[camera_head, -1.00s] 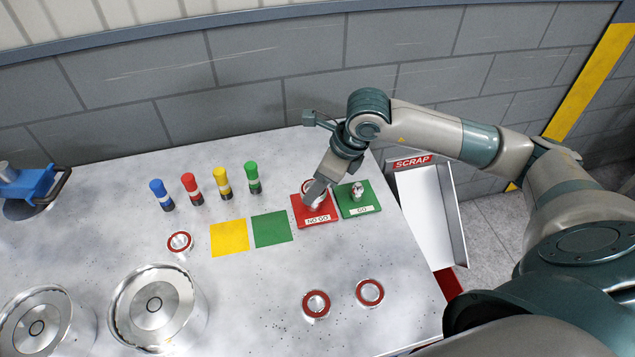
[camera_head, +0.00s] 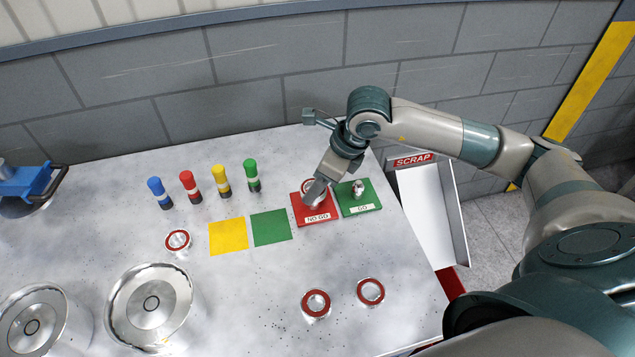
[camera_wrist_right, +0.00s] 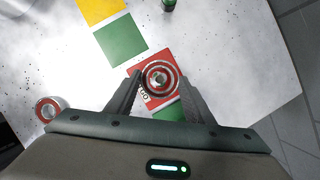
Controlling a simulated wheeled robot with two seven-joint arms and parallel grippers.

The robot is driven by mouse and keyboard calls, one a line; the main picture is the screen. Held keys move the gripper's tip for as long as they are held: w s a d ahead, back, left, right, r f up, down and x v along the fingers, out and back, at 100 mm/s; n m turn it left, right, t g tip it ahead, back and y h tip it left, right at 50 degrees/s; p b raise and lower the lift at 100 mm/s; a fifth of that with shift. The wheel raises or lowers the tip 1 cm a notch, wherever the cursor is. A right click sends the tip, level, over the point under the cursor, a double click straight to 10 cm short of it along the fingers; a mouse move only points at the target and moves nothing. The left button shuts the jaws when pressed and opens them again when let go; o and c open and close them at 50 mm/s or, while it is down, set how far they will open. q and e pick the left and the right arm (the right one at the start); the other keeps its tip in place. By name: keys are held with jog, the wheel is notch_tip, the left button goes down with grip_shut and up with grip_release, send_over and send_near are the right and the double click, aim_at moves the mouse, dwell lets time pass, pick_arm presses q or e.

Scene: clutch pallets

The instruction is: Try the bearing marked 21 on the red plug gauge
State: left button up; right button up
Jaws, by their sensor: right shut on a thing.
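The red plug gauge (camera_head: 300,215), labelled NO GO, stands on the table beside the green GO gauge (camera_head: 367,205). My right gripper (camera_head: 315,191) is over the red gauge, shut on a red-ringed bearing (camera_head: 308,184). In the right wrist view the bearing (camera_wrist_right: 149,70) is between the fingers of my right gripper (camera_wrist_right: 160,80), over the red plate. A shiny round centre shows in its bore, lined up with the gauge's plug. I cannot tell how far down the bearing sits, and no number on it is legible. My left gripper is out of view.
Other red-ringed bearings lie at the front right (camera_head: 316,304) (camera_head: 370,291) and left (camera_head: 178,241). Yellow (camera_head: 228,236) and green (camera_head: 271,227) squares are left of the gauges, with several coloured markers behind. Large metal drums (camera_head: 150,305) stand front left; a SCRAP chute (camera_head: 428,205) is right.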

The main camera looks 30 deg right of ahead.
dwell(0.4)
jog(key=o, duration=1.9)
jog(key=shift+r, duration=0.1)
jog(key=shift+r+p, duration=2.15)
jog(key=shift+r, duration=2.25)
